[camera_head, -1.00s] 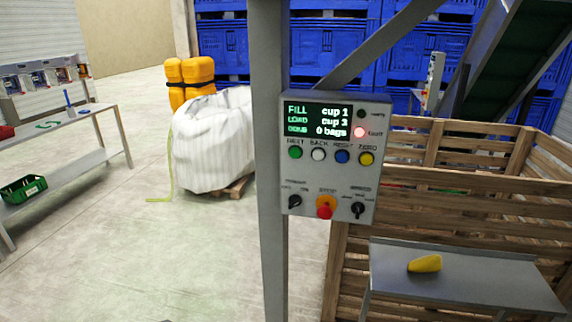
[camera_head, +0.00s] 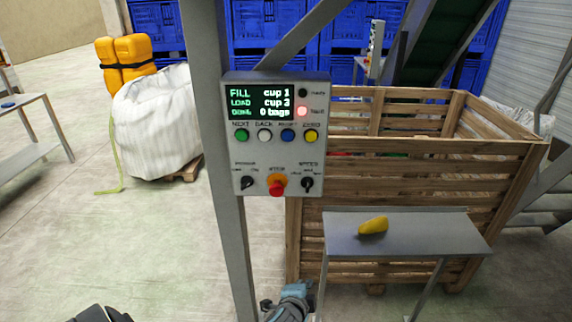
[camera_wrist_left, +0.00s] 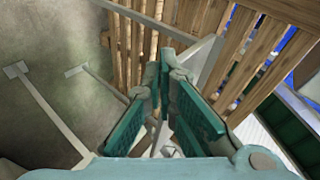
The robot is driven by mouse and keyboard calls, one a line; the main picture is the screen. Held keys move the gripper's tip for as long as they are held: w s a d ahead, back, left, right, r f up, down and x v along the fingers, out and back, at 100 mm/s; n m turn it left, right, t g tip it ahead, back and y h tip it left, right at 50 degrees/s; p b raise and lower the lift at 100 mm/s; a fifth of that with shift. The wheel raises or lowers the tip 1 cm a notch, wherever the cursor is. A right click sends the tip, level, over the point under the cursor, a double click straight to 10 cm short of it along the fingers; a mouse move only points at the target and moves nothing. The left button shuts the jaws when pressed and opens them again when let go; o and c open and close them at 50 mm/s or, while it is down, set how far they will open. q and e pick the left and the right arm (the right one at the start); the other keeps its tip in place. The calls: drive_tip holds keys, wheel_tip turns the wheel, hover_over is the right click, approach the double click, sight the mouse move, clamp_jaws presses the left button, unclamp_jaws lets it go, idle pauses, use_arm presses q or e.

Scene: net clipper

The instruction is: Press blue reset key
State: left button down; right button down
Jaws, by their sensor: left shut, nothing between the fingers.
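The blue reset key (camera_head: 287,136) is a small round button on the grey control panel (camera_head: 235,165) in the head view. It sits in a row between a white key (camera_head: 265,135) and a yellow key (camera_head: 310,136), with a green key (camera_head: 242,135) at the left end. My left gripper (camera_head: 290,292) shows at the bottom edge of the head view, well below the panel. In the left wrist view its teal fingers (camera_wrist_left: 164,66) are shut and empty, and the panel cannot be made out there. My right gripper is not in view.
The panel hangs on a grey post (camera_head: 218,230). Below the keys are a red stop button (camera_head: 277,187) and two black knobs. A red lamp (camera_head: 302,111) is lit. A grey shelf (camera_head: 440,228) bearing a yellow object (camera_head: 374,225) stands before a wooden crate (camera_head: 430,165).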

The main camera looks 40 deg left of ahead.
use_arm(q)
drive_tip(key=s+a+r+t+y+p, duration=0.1)
drive_tip(key=a+r+t+y, duration=0.1)
drive_tip(key=r, duration=1.5)
drive_tip(key=a+r+t+y+p, duration=0.1)
drive_tip(key=a+r+t+y, duration=0.1)
drive_tip(key=r, duration=1.6)
drive_tip(key=a+y, duration=0.1)
drive_tip(key=y, duration=0.1)
drive_tip(key=shift+s+a+y, duration=0.3)
drive_tip(key=shift+s, duration=0.1)
approach(285, 140)
drive_tip(key=x, duration=0.7)
drive_tip(key=shift+d, duration=0.1)
